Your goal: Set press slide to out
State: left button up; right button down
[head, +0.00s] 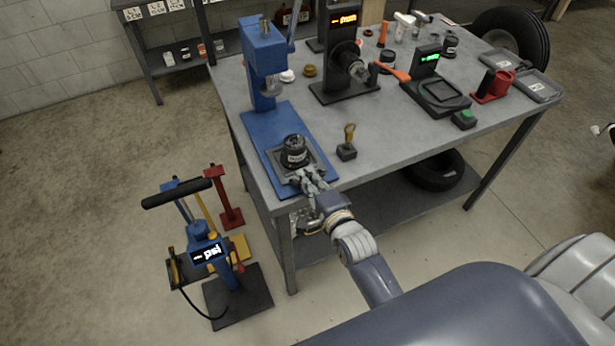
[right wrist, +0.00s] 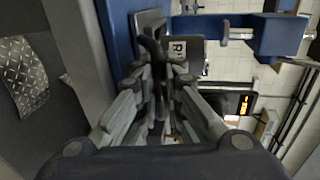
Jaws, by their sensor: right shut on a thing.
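The blue press (head: 263,55) stands at the left end of the grey workbench. Its slide, a grey plate (head: 314,161), lies on the blue base toward the front edge and carries a round black part (head: 293,150) with a white label. My right gripper (head: 311,180) is at the front edge of the slide. In the right wrist view the fingers (right wrist: 160,75) are closed around a dark upright piece (right wrist: 152,45) at the slide's front, seemingly its handle; the fingers hide most of it. My left gripper is in neither view.
A small black block with a brass-coloured knob (head: 348,146) stands right of the press base. A black display stand (head: 345,70) is behind it. A floor pump (head: 207,243) stands on the floor left of the bench. The bench's front middle is clear.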

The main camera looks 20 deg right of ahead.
jog(key=c, duration=2)
grip_release()
jog(key=shift+s+f, duration=0.15)
jog(key=shift+f, duration=0.1)
jog(key=shift+o, duration=0.2)
jog(key=shift+s+r, duration=0.15)
jog(key=v, duration=1.2)
